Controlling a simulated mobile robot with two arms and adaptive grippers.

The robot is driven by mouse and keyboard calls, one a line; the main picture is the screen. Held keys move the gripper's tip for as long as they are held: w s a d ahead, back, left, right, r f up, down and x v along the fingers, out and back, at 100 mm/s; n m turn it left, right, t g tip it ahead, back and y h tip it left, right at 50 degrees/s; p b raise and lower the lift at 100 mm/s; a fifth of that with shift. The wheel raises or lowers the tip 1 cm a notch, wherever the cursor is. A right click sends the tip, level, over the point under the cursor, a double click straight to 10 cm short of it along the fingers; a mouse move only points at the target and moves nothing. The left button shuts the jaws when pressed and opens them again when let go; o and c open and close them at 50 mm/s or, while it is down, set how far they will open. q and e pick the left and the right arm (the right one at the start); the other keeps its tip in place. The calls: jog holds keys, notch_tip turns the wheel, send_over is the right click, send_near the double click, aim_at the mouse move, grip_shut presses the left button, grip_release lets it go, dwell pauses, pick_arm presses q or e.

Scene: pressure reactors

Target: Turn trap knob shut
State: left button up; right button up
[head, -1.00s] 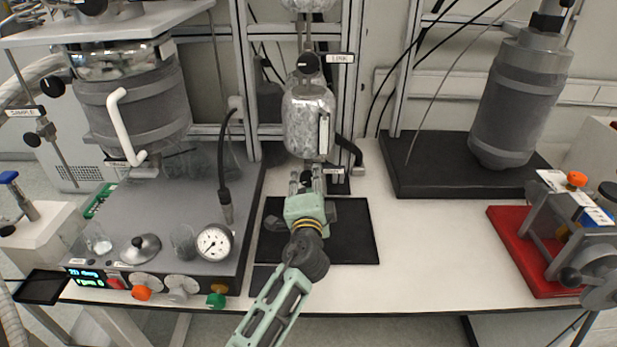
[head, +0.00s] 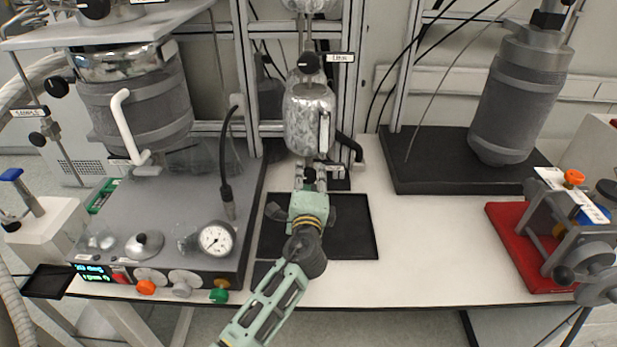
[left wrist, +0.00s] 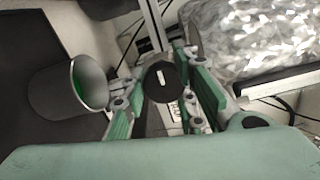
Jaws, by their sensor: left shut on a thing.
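The trap knob (left wrist: 162,82) is a round black knob with a white line on it, seen in the left wrist view. The line runs nearly up and down in that picture. My left gripper (left wrist: 163,90) has its two green-padded fingers on either side of the knob and is shut on it. In the head view my left gripper (head: 309,182) reaches to the fittings just below a shiny foil-wrapped vessel (head: 309,118). There the gripper and fittings mostly hide the knob. My right gripper is not in view.
A black-handled knob (head: 308,62) with a label sits above the vessel. A grey cup (left wrist: 66,90) stands beside the fingers in the wrist view. A grey control box (head: 165,215) with a gauge is at left. A red-based device (head: 520,250) is at right.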

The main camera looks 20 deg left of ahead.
pick_arm(q)
jog(key=shift+s+f, duration=0.1)
jog(key=shift+f, duration=0.4)
jog(key=o, duration=1)
jog(key=shift+a, duration=0.1)
jog(key=shift+r, duration=0.1)
jog(key=shift+r, duration=0.1)
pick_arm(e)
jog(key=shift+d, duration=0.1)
pick_arm(q)
jog(key=v, duration=1.1)
jog(key=shift+s, duration=0.35)
